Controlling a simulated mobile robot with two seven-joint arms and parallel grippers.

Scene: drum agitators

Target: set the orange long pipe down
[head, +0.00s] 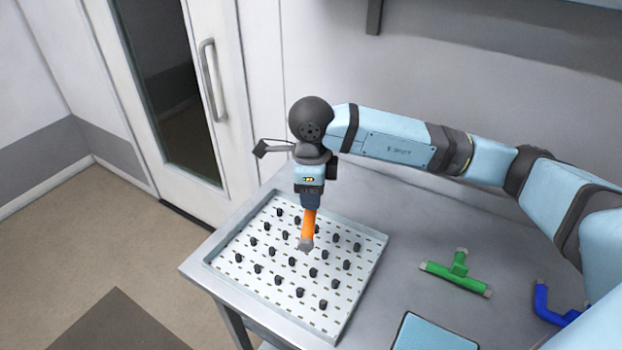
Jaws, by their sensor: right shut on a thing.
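My right gripper (309,205) comes in from the right and points down over the left part of the table. It is shut on the orange long pipe (308,224), which hangs roughly upright below it with a grey lower end. The pipe is over the middle of a white perforated tray (228,262) with several black pegs. I cannot tell whether its lower end touches the tray. The pipe's upper end is hidden in the gripper. My left gripper is not in view.
A green T-shaped pipe (458,270) lies on the metal table (405,240) right of the tray. A blue bent pipe (543,303) lies farther right. A light blue flat panel (433,335) is at the front edge of the picture. A door (215,135) stands behind left.

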